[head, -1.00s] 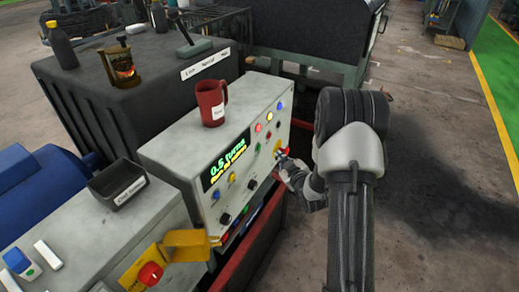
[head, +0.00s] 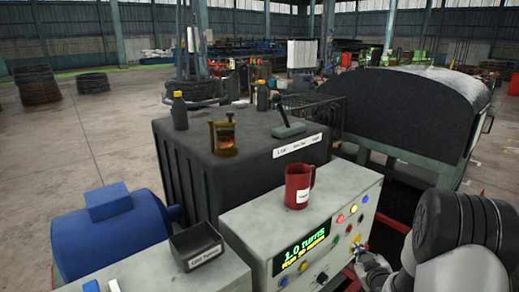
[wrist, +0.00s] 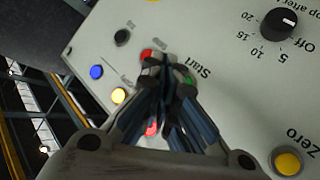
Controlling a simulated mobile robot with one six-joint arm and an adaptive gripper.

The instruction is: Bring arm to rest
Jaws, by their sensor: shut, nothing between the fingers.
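My gripper (head: 366,258) is at the front face of the grey control box (head: 240,218) at the lower right of the head view. In the wrist view the fingers (wrist: 166,78) are closed together, empty, in front of the panel (wrist: 228,90). The tips overlap the area between a red button (wrist: 147,55) and a green button (wrist: 187,79) by the word Start. Whether they touch the panel cannot be told. Another red button (wrist: 151,129) is partly hidden behind the fingers. The green display (head: 300,248) reads 1.0 turns.
A red mug (head: 298,184) stands on the box, near my arm. A blue motor (head: 110,235) and a small black tray (head: 197,245) are at left.

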